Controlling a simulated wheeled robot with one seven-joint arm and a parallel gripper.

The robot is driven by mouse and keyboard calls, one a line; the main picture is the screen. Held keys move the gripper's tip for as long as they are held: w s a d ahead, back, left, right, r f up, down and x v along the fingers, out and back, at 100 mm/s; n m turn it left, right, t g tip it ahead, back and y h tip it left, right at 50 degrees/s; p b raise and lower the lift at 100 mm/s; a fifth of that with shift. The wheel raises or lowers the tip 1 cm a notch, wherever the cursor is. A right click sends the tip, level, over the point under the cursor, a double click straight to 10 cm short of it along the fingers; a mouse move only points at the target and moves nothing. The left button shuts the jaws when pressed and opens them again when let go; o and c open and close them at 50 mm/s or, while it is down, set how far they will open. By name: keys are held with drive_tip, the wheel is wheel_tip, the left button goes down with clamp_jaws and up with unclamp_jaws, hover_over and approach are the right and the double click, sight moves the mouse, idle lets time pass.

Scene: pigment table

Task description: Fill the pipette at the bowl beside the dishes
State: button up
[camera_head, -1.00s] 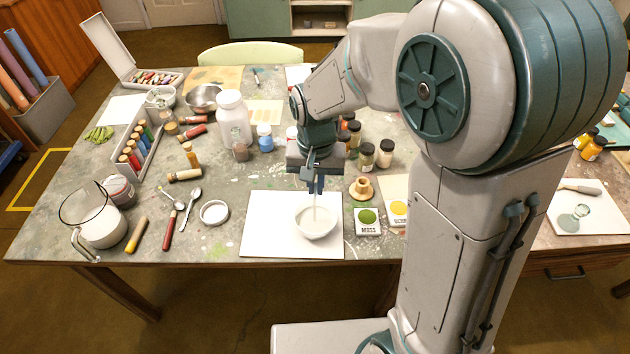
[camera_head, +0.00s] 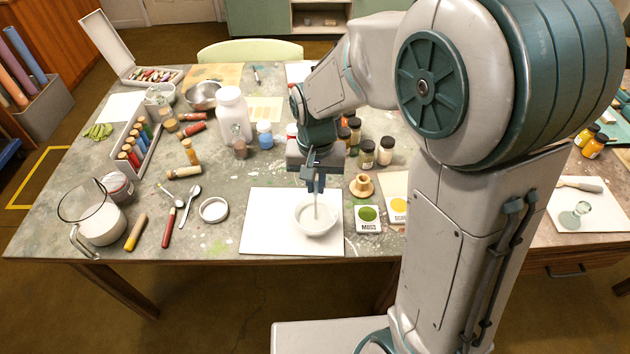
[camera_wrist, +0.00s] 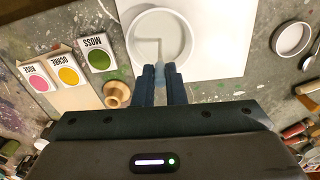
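A white bowl (camera_head: 314,222) with pale content stands on a white sheet (camera_head: 268,225) near the table's front edge. It also shows in the wrist view (camera_wrist: 180,20). My gripper (camera_head: 316,186) is above the bowl, pointing down. In the wrist view its two dark fingers (camera_wrist: 159,72) are closed around a pale, translucent pipette (camera_wrist: 160,58). The pipette's thin stem (camera_head: 316,208) points down into the bowl. Whether its tip is in the liquid I cannot tell. The top of the pipette is hidden by the fingers.
Right of the bowl lie a green MOSS card (camera_head: 367,218), a yellow card (camera_head: 398,208) and a wooden spool (camera_head: 362,186). Several jars (camera_head: 366,153) stand behind. A small white dish (camera_head: 213,210), spoon (camera_head: 190,203) and glass jug (camera_head: 92,215) are left.

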drive_tip(key=shift+r+p, duration=3.75)
drive_tip(key=shift+r, duration=1.2)
